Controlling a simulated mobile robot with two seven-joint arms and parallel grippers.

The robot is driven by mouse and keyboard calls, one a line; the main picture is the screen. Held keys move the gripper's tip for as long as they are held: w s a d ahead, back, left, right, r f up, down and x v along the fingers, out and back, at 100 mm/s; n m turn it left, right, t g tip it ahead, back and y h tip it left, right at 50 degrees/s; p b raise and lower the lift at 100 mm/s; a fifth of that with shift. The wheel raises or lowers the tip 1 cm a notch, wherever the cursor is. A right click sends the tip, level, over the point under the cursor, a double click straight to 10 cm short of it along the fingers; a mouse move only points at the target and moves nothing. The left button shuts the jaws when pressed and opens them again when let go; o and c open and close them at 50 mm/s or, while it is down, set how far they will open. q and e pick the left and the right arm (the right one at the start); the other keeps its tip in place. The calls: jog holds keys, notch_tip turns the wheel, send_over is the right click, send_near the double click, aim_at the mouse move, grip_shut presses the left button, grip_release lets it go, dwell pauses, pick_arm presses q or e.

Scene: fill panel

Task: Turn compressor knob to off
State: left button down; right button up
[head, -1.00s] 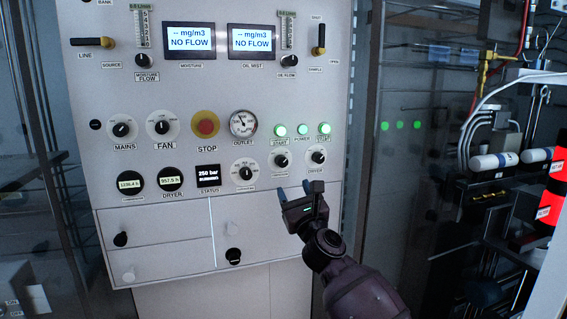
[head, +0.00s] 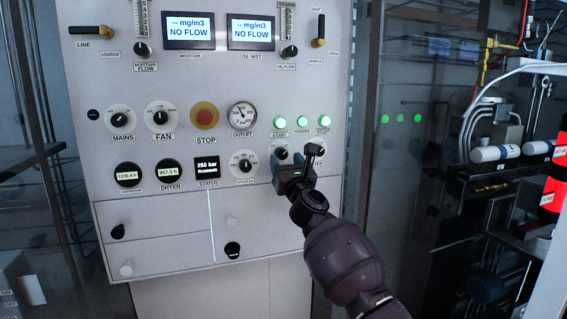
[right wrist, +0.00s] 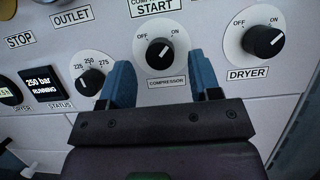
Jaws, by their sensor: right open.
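The compressor knob (right wrist: 160,53) is a black dial on a round white plate, with OFF at its upper left and ON at its upper right. Its white mark points up and to the right, toward ON. In the head view, the knob (head: 281,154) is just above my right gripper and partly close to its fingers. My right gripper (right wrist: 161,78) is open, with its two blue fingers on either side of and below the knob in the right wrist view. The fingers look empty; I cannot tell whether they touch the panel. My left gripper is not in view.
The dryer knob (right wrist: 263,42) is right of the compressor knob, and a pressure knob (right wrist: 91,82) is on its left. The START light (head: 279,122) and the red STOP button (head: 205,119) are above. Shelving with cylinders (head: 495,153) stands at the right.

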aim_at(281, 154)
jog(key=shift+b+x, duration=0.6)
jog(key=shift+x, duration=0.65)
jog(key=c, duration=0.9)
